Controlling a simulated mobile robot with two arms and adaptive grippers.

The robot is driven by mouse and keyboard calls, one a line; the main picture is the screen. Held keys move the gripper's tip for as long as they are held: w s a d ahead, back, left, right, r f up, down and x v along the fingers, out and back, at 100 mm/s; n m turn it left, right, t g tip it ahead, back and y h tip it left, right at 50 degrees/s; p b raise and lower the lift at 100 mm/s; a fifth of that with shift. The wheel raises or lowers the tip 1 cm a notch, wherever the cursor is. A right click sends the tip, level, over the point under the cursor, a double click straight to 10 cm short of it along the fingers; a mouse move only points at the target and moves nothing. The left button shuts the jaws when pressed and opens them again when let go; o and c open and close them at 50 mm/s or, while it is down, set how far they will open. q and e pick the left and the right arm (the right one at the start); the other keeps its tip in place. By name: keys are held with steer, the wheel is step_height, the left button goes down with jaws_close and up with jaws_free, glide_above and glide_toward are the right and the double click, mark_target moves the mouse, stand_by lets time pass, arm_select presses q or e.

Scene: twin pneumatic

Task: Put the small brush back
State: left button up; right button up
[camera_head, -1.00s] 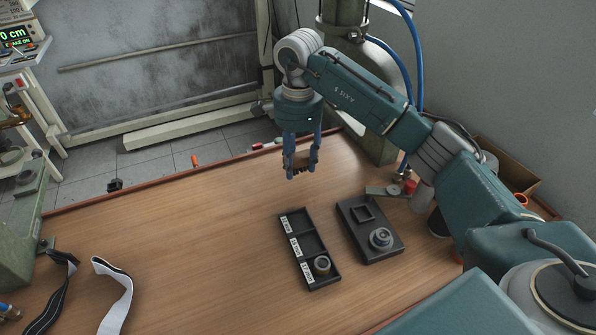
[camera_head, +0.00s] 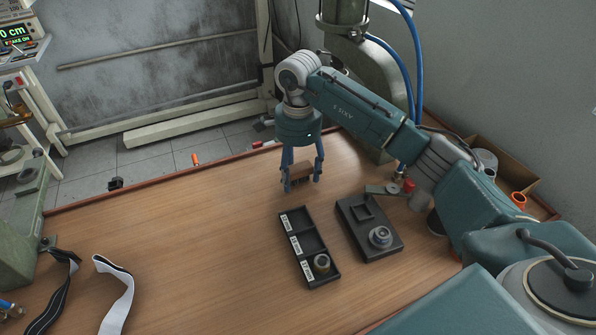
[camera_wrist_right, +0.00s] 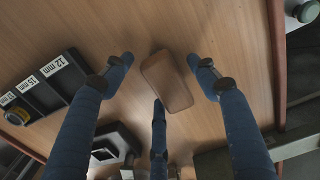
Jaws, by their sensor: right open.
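The small brush (camera_head: 302,169) has a brown wooden block and dark bristles. It is at the far side of the wooden table, apparently standing bristles down. My right gripper (camera_head: 301,184) is low over it, with its fingers spread around the block. In the right wrist view the brown block (camera_wrist_right: 167,82) lies between the open fingers (camera_wrist_right: 163,78), with a gap on both sides. The third finger is close to the block's lower end; contact there cannot be told. My left gripper is not in view.
A black labelled tray (camera_head: 291,246) with a ring-shaped part in its near compartment lies in front. A dark fixture plate (camera_head: 352,213) holding a metal part is right of it. Black and white straps (camera_head: 115,290) lie at the left. The table's left middle is clear.

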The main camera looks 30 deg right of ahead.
mark_target(298, 169)
steer(key=shift+r, duration=0.3)
step_height(298, 169, up, 12)
steer(key=b, duration=0.1)
steer(key=shift+f, duration=0.15)
stand_by(0.4)
